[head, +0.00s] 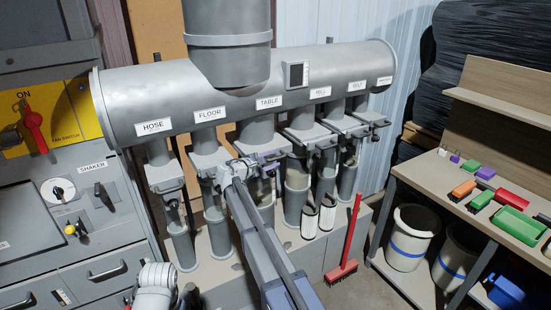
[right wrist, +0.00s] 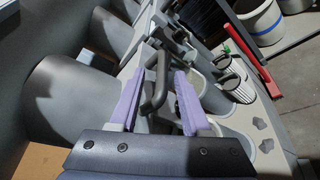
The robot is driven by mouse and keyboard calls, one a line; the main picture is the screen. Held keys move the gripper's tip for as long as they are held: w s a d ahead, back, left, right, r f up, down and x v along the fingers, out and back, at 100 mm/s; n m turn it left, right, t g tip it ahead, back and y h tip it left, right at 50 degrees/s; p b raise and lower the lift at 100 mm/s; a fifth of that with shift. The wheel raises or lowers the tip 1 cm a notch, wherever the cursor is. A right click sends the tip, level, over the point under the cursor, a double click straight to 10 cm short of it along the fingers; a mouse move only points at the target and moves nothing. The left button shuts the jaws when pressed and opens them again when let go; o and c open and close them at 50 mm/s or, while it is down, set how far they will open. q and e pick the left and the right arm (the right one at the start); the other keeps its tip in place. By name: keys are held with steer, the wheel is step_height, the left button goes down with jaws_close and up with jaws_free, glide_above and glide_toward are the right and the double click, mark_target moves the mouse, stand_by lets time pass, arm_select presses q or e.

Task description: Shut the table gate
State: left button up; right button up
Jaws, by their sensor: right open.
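The TABLE label (head: 268,102) marks a branch of the grey duct, and the table gate (head: 252,149) sits on the pipe below it. My right gripper (head: 250,166) is at this gate and hides its handle in the head view. In the right wrist view, a dark bar handle (right wrist: 158,80) stands between the two purple fingers of my right gripper (right wrist: 159,88). The fingers are apart, one on each side of the handle, with a gap visible. How far the gate plate is pushed in is hidden.
Neighbouring gates stand close on both sides, including the floor gate (head: 207,161) and hose gate (head: 165,177). Two pleated filters (head: 319,217) and a red broom (head: 350,240) stand to the right. A workbench (head: 440,185) with coloured scraps is farther right.

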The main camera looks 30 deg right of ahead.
steer(key=p+v, duration=0.1)
steer(key=v, duration=0.4)
steer(key=shift+s+a+r, duration=0.15)
steer(key=shift+a, duration=0.15)
steer(key=s+a+f+m+g+y, duration=0.2)
steer(key=s+a+f+y, duration=0.2)
steer(key=s+a, duration=0.5)
steer(key=s+a+f+m+g+y, duration=0.2)
steer(key=s+a+f+y, duration=0.2)
steer(key=s+a, duration=0.6)
steer(key=s+a+f+m+g+y+p, duration=0.1)
steer(key=s+a+f+y, duration=0.4)
steer(key=s, duration=1.2)
steer(key=a+f+m+g, duration=0.1)
steer(key=a+f+m, duration=0.1)
steer(key=a+f, duration=0.1)
steer(key=shift+s+a+g, duration=0.3)
steer(key=shift+s+a, duration=0.1)
steer(key=shift+a, duration=0.4)
